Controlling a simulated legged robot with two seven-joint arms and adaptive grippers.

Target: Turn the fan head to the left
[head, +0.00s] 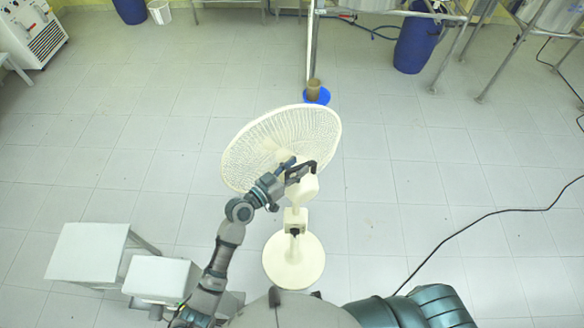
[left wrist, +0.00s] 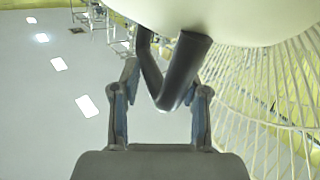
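A cream pedestal fan (head: 294,260) stands on the floor in front of me. Its round wire cage (head: 275,145) faces away from me and toward the left; the motor housing (head: 304,190) is behind it. My left gripper (head: 290,168) is at the back of the fan head, by the housing. In the left wrist view a dark, bent handle (left wrist: 178,75) hangs from the cream housing (left wrist: 230,15) between the spread fingers of my left gripper (left wrist: 162,105). The fingers look open around the handle; contact is unclear. My right gripper is out of view.
A white stool (head: 88,252) and a white box (head: 160,278) stand left of the fan, near my left arm. A blue dish with a brown pot (head: 314,92) sits beyond the cage. A black cable (head: 470,227) crosses the floor at right.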

